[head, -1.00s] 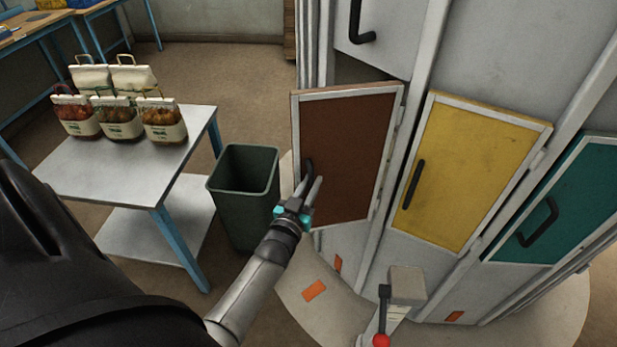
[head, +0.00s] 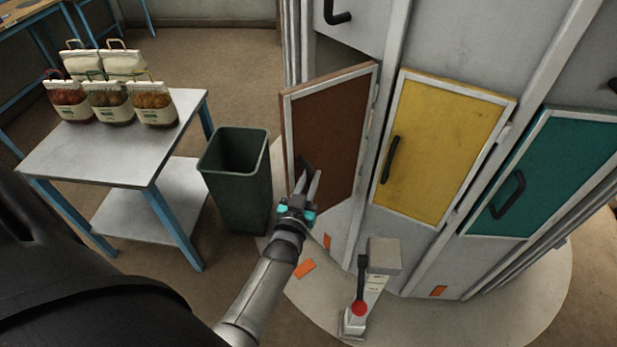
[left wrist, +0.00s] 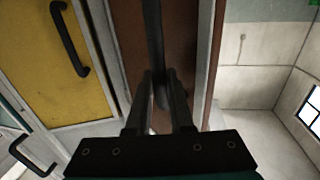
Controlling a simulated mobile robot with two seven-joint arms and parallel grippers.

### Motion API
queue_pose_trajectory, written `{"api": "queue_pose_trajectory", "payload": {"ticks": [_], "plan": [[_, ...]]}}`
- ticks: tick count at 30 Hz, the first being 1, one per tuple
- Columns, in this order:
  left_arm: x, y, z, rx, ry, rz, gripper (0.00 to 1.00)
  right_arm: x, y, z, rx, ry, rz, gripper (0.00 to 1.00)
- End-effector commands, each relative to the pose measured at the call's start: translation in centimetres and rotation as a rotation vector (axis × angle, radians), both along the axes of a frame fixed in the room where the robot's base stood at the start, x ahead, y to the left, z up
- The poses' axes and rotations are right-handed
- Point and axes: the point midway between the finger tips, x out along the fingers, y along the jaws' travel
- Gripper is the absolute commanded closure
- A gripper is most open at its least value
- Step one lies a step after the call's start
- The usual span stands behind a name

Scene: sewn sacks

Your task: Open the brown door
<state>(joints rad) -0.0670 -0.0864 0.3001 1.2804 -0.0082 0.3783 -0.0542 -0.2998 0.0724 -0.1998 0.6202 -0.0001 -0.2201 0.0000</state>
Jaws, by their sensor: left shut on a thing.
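The brown door (head: 335,130) has a pale frame and is hinged on its right side. It stands partly open, with a dark gap above its top edge. My left gripper (head: 306,180) is at the door's lower left, shut on its black handle (left wrist: 157,50). In the left wrist view the two fingers (left wrist: 162,100) sit on either side of the handle, with the brown panel behind. The fingers hide part of the handle in the head view. My right gripper is not in view.
A green bin (head: 238,180) stands just left of the door. A metal table (head: 110,150) with several sacks is further left. A yellow door (head: 446,145) and a teal door (head: 545,175) are to the right. A red-knobbed lever (head: 360,305) stands in front.

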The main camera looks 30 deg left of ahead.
Motion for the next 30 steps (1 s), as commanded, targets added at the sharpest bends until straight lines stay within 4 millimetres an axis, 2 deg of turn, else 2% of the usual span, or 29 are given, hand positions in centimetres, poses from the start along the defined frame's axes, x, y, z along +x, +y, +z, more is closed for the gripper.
{"api": "queue_pose_trajectory", "payload": {"ticks": [5,6,14,23,26,30], "plan": [[0.2,-0.2,0.2,0.002,-0.006,-0.003,1.0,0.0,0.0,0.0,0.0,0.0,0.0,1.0],[0.2,-0.1,0.3,0.002,-0.006,-0.003,0.79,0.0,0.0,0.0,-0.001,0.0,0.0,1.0],[0.1,0.0,0.1,0.001,-0.004,-0.001,0.5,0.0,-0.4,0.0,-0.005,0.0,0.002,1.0],[-0.1,0.0,0.1,0.0,-0.001,0.0,0.5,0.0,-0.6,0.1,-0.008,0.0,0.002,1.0],[-0.9,-0.3,0.1,0.0,0.0,0.0,0.5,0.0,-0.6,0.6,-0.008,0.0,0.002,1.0],[-3.3,-1.0,0.2,-0.001,0.005,0.0,0.5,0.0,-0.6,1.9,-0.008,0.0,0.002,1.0]]}}
